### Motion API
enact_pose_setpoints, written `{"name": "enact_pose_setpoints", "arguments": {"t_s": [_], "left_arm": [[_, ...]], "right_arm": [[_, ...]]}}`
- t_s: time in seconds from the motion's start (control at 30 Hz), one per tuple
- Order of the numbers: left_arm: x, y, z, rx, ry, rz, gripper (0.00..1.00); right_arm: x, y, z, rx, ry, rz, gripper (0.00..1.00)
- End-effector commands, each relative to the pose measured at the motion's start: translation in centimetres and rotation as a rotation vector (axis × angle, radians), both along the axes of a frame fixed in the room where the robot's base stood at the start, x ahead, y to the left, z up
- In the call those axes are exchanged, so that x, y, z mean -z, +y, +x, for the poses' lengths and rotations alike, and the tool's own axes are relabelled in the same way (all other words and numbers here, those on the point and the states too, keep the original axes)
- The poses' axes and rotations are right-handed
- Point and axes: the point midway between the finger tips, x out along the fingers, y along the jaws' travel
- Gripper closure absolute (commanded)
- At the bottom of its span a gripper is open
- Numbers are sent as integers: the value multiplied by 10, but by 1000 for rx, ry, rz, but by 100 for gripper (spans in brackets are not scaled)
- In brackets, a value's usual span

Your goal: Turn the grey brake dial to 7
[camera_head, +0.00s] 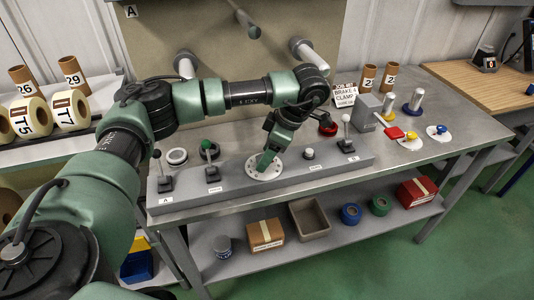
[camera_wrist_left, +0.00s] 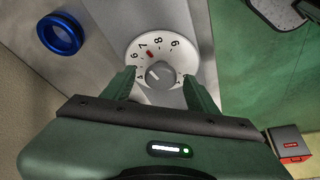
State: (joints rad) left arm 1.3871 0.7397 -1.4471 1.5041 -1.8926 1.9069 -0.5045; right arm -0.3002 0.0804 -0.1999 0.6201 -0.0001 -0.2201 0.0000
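The brake dial is a white numbered disc (camera_head: 255,173) on the grey console, at the middle of the head view. In the left wrist view its plate (camera_wrist_left: 176,51) shows numbers including 6, 7, 8 and 9, with a short red mark by the 7. A round grey knob (camera_wrist_left: 160,74) sits at its centre with a small light mark; its exact reading is unclear. My left gripper (camera_wrist_left: 160,88) is open, with one finger on either side of the knob and gaps visible between. In the head view the left gripper (camera_head: 265,160) covers part of the dial. My right gripper is not in view.
The console (camera_head: 225,191) also carries upright levers, one with a green knob (camera_head: 208,146), and a small grey button (camera_head: 309,153). A lower shelf holds boxes and tape rolls. The bench at right has coloured controls.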

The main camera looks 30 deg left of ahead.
Motion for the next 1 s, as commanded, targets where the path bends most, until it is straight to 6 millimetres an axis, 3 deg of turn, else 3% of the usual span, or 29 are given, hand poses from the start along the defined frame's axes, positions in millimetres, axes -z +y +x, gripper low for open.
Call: {"name": "enact_pose_setpoints", "arguments": {"t_s": [0.27, 0.6, 1.0], "left_arm": [[-10, -4, 2, -1, -1, 0, 41], [-63, -24, 10, 1, -3, 0, 41], [-72, -28, 10, 0, 1, 0, 41]], "right_arm": [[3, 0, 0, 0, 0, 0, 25], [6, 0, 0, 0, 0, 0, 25], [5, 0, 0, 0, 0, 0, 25]]}}
